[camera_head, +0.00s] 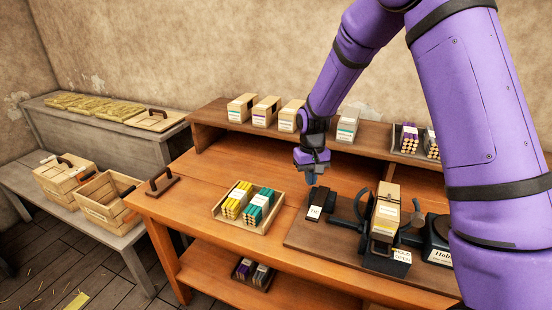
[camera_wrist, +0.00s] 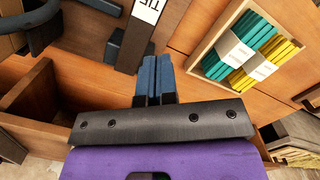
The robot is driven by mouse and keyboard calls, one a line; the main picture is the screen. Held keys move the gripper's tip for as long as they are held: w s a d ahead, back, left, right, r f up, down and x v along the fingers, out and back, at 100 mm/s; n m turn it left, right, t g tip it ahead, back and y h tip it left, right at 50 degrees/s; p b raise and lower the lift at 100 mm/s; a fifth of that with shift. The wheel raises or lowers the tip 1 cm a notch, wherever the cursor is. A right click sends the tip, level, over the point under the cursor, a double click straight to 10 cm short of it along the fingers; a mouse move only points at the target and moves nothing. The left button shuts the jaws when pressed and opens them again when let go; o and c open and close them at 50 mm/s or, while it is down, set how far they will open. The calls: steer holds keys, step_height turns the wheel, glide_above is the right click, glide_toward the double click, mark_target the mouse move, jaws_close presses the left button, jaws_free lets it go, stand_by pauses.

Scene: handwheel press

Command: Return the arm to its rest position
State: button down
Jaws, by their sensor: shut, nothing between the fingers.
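My arm is purple and reaches in from the right of the head view, bent down over the orange wooden workbench (camera_head: 170,210). My gripper (camera_head: 311,181) points down above the bench, just behind the dark block with the "TIE" label (camera_head: 316,206). The wrist view shows the blue-grey fingers (camera_wrist: 154,72) together, with nothing between them. The dark press (camera_head: 384,257) stands to the right of the gripper, with a dark handwheel (camera_head: 363,206) on its left side and a light wooden box (camera_head: 386,212) at its top. Part of the bench's right side is hidden by my arm.
A wooden tray (camera_head: 228,222) of yellow and teal bundles sits left of the gripper. Several boxes (camera_head: 266,111) line the raised back shelf. Wooden crates (camera_head: 108,200) stand on a grey bench at left. Bare bench top lies around the tray.

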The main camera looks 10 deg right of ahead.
steer(key=s+d+r+t, duration=0.2)
steer(key=s+r, duration=0.4)
steer(key=r, duration=0.5)
steer(key=s+d+r+t, duration=0.1)
steer(key=s+d+r, duration=0.1)
steer(key=s+r, duration=0.65)
steer(key=s+d+r+t, duration=0.1)
steer(key=s+r, duration=0.3)
steer(key=s, duration=0.5)
steer(key=s+d+r+t, duration=0.2)
steer(key=s+r, duration=0.3)
steer(key=s, duration=0.4)
steer(key=shift+r+m, duration=0.3)
